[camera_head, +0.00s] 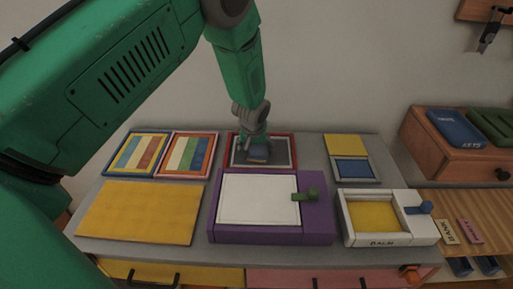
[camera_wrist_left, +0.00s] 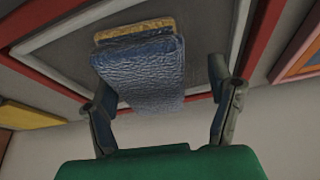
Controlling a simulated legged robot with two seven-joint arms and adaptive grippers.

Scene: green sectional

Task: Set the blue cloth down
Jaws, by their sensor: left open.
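The blue cloth (camera_wrist_left: 140,75) is a dark blue, wrinkled block with a tan strip along one edge. In the head view the blue cloth (camera_head: 257,152) lies within the dark grey inside of a red-framed tray (camera_head: 292,152), partly hidden by my left gripper (camera_head: 256,146). In the left wrist view my left gripper (camera_wrist_left: 162,95) is open, with a finger on each side of the cloth. The right finger stands clear of it; the left one is close, and I cannot tell if it touches. My right gripper is not in view.
Two striped boards (camera_head: 188,155) lie left of the tray, with a yellow panel (camera_head: 139,211) in front. A purple box (camera_head: 316,222) with a white top and green knob stands nearer. A white box (camera_head: 409,237) with a yellow inside stands right. A grey wall (camera_head: 340,60) rises behind.

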